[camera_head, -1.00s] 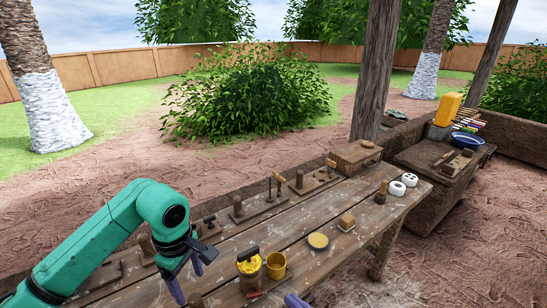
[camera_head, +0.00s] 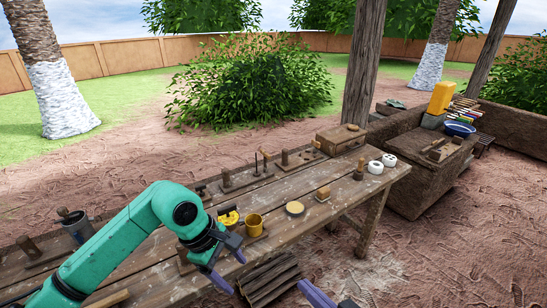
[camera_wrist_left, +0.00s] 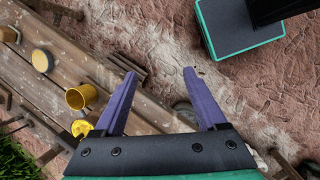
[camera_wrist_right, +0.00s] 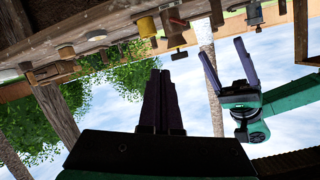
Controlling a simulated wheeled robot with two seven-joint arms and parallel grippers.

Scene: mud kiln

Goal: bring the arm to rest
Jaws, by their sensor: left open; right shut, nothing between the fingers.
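My left arm comes in from the left, over the wooden table (camera_head: 330,200). My left gripper (camera_head: 232,272) points down by the table's front edge, its purple fingers apart and nothing between them; the left wrist view (camera_wrist_left: 160,75) also shows them spread. My right gripper (camera_head: 316,294) shows only in part at the bottom edge of the head view. In the right wrist view its fingers (camera_wrist_right: 160,75) are together and empty. The left gripper (camera_wrist_right: 222,60) appears apart from it there.
A yellow mug (camera_head: 253,225), a round yellow-topped piece (camera_head: 295,208), two white pieces (camera_head: 382,163) and a wooden box (camera_head: 341,138) stand on the table. A stack of wood (camera_head: 268,278) lies below its front edge. The ground at the right front is bare.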

